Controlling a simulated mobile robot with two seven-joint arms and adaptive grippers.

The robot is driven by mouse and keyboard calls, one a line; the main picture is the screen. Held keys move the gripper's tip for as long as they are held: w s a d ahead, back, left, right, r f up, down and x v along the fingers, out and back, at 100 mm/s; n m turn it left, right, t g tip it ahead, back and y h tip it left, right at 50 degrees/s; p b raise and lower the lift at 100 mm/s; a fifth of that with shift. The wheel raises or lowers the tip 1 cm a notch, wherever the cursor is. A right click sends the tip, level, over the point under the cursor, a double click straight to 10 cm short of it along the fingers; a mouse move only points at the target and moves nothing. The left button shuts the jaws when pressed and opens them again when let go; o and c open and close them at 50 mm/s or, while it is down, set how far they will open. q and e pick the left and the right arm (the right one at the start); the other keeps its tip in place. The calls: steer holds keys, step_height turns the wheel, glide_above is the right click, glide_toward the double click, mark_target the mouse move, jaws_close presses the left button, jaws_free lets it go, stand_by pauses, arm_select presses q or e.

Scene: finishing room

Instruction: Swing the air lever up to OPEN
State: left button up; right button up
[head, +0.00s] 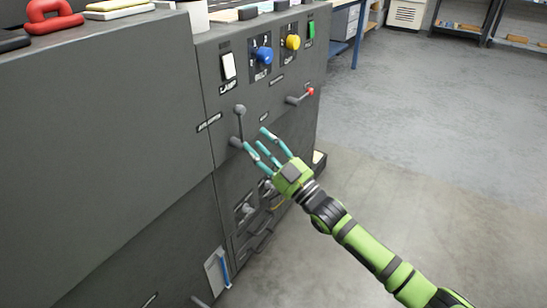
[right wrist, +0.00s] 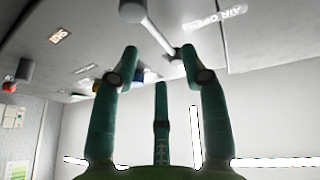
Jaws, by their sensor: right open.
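The air lever (head: 239,126) is on the dark grey panel beside a white-lettered label (head: 209,122). It stands nearly upright, with a round grey knob at its upper end and a dark hub at its lower end. In the right wrist view its shaft (right wrist: 158,32) runs toward one fingertip, which hides the far end. The AIR OPEN label (right wrist: 215,18) shows beside it. My right gripper (head: 258,140) is open and empty, its teal fingers just right of the lever's lower part; contact cannot be told. My left gripper is out of view.
A red-tipped lever (head: 301,97) sticks out to the right. Above are a white switch (head: 228,66), a blue knob (head: 263,55), a yellow knob (head: 292,42) and a green switch (head: 311,29). The floor right of the cabinet is clear.

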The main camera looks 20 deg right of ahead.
steer(key=v, duration=0.5)
stand_by(0.3)
